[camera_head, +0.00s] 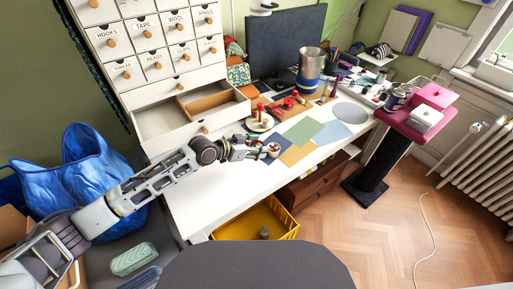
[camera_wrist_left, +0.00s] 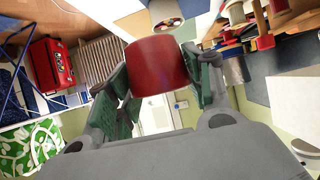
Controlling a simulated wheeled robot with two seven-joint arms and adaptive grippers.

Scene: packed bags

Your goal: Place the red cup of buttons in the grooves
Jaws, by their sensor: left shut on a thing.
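My left gripper (camera_head: 262,147) is over the white desk, near its front edge. In the left wrist view its green-padded fingers (camera_wrist_left: 160,85) are shut on the sides of a red cup (camera_wrist_left: 158,66). In the head view the cup (camera_head: 273,150) is small at the fingertips, with coloured bits at its top. The wrist view does not show inside the cup. I cannot make out the grooves clearly in either view. My right gripper is not in view.
Coloured sheets (camera_head: 303,130) lie to the right. A metal pot (camera_head: 310,62) stands at the back. A yellow crate (camera_head: 232,222) is below the desk.

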